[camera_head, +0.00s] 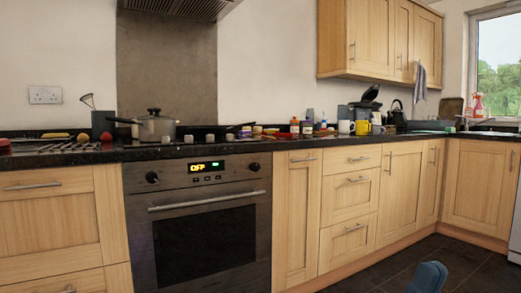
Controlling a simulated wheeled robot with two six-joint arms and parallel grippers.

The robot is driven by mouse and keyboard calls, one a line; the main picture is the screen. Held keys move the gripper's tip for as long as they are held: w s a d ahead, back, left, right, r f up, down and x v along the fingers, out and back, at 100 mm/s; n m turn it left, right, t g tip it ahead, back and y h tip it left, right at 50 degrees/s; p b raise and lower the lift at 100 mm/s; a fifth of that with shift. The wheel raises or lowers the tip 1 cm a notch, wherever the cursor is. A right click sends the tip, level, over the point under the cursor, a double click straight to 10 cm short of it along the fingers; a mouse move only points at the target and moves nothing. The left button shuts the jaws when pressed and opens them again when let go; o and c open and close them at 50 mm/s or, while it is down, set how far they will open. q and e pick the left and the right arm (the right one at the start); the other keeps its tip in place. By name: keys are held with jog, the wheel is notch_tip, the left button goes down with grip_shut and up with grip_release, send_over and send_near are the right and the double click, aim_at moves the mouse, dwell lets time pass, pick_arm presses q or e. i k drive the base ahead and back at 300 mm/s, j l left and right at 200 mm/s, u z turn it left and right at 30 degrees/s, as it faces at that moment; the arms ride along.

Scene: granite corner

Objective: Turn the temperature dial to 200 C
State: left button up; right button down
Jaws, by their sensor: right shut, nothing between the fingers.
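The built-in oven (205,238) has a steel front with a dark glass door and a horizontal handle (207,201). Its panel has a black left knob (152,177) and a black right knob (255,167). I cannot read any markings to tell which is the temperature dial. Between them a display (207,167) shows OFF in yellow, with small buttons below. My right gripper (428,277) is a blue shape at the bottom edge, low over the floor, right of the oven and well apart from it. It is shut and empty. My left gripper is out of view.
The dark granite worktop (240,145) above the oven holds a pot (155,126), mugs, jars and many small items. Wooden drawers and cupboards (350,195) flank the oven. The dark tiled floor (390,262) looks clear in front of the right cabinets.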

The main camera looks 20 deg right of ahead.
aim_at(255, 167)
jog(key=i+l+z, duration=0.2)
jog(key=i+l, duration=0.25)
jog(key=l, duration=0.3)
jog(key=i+l+z, duration=0.15)
jog(key=i+l, duration=0.35)
jog(key=l, duration=0.25)
jog(key=i+l+z, duration=0.2)
jog(key=i+l, duration=0.3)
jog(key=l, duration=0.15)
